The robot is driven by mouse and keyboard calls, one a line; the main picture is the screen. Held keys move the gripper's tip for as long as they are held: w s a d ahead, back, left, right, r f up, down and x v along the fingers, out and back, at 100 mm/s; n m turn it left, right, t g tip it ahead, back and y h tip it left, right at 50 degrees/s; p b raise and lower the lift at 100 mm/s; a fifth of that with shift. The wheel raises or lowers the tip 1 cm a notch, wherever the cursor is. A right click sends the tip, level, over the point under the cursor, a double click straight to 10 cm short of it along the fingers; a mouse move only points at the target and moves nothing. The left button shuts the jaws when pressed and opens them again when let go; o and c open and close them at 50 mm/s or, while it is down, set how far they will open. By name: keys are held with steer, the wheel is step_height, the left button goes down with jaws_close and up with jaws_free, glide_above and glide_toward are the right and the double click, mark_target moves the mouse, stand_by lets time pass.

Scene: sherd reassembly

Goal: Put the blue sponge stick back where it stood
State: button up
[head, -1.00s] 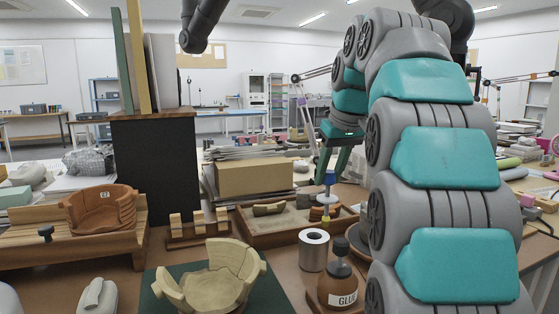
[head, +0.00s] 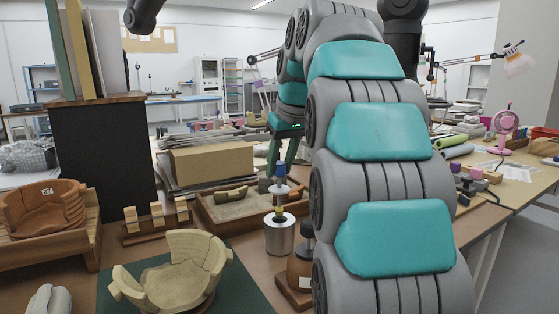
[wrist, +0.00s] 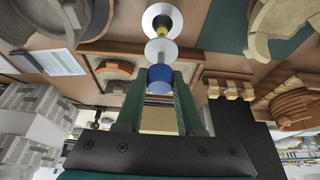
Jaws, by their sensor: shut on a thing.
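My gripper (head: 281,168) points down with its green fingers shut on the blue sponge stick (head: 279,188). The stick is upright, with a blue top, a pale collar and a yellow lower part. In the wrist view, the stick's blue end (wrist: 160,80) sits between the fingertips. A silver cylinder (head: 279,238) with an open top stands on the table directly below the stick. In the wrist view, its round rim (wrist: 148,18) lies behind the yellow part. I cannot tell whether the stick's lower end is just above the opening or slightly inside it.
A pale, partly rebuilt bowl (head: 190,265) sits on a green mat (head: 250,275) to the left. A cardboard box (head: 215,168) is further back.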

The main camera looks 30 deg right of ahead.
mark_target(280, 189)
steer(key=shift+f+b, duration=1.8)
steer(key=shift+f, duration=1.6)
steer(key=o, duration=1.1)
steer(key=shift+c, duration=0.2)
steer(key=v, duration=0.7)
steer(key=shift+r+p, duration=0.4)
steer(key=shift+p, duration=0.05)
steer(key=shift+s, duration=0.15)
